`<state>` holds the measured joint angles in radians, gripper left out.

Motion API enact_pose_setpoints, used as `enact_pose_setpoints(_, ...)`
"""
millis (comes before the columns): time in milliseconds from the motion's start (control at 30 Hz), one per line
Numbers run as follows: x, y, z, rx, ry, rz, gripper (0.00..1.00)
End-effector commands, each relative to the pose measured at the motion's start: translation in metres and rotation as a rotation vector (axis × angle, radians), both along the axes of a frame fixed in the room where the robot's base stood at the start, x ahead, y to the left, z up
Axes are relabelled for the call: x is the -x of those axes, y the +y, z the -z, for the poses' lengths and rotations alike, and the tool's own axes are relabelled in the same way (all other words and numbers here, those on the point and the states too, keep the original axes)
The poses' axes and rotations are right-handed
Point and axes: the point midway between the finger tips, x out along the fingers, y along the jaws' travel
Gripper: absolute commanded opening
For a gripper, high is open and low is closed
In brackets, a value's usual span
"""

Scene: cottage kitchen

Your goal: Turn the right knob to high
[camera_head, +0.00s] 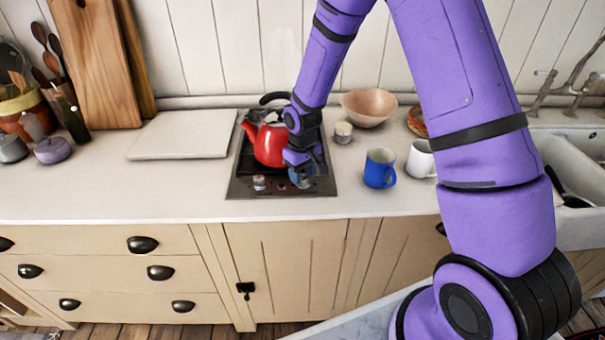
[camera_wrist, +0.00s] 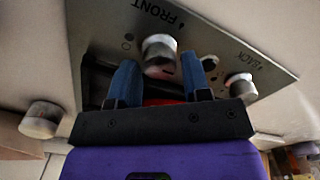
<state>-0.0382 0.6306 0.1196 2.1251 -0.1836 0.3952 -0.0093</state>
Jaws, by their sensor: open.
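The cooktop (camera_head: 236,188) is set into the counter, with a front panel carrying two knobs. The right knob (camera_wrist: 160,50) is pale and round; in the wrist view it sits by the "FRONT" label, and my gripper hides most of it in the head view. The left knob (camera_head: 259,182) stands clear and also shows in the wrist view by the "BACK" label (camera_wrist: 240,86). My gripper (camera_head: 302,178) is open, its blue fingers one on each side of the right knob. I cannot tell whether they touch it. The knob's pointer is not readable.
A red kettle (camera_head: 268,146) stands on the cooktop just behind my gripper. A small pale jar (camera_head: 343,132), a wooden bowl (camera_head: 368,106), a blue mug (camera_head: 380,169) and a white mug (camera_head: 420,160) stand to the right. The counter left of the cooktop is mostly clear.

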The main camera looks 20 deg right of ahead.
Motion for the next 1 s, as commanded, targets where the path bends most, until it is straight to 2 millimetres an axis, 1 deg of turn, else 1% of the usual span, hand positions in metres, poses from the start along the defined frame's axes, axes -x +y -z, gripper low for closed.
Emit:
enact_pose_setpoints(167,-0.001,-0.001,-0.024,-0.001,-0.005,0.002,0.44)
enact_pose_setpoints(400,-0.001,0.000,-0.070,-0.001,-0.006,0.000,0.44)
enact_pose_setpoints(500,-0.001,0.000,-0.085,-0.001,-0.005,0.001,0.44)
enact_pose_setpoints(600,-0.001,0.000,-0.096,0.000,-0.004,0.001,0.44)
enact_pose_setpoints(767,0.000,0.000,-0.104,0.000,-0.001,0.000,0.44)
enact_pose_setpoints(1000,0.000,0.000,-0.105,0.000,-0.001,0.000,0.44)
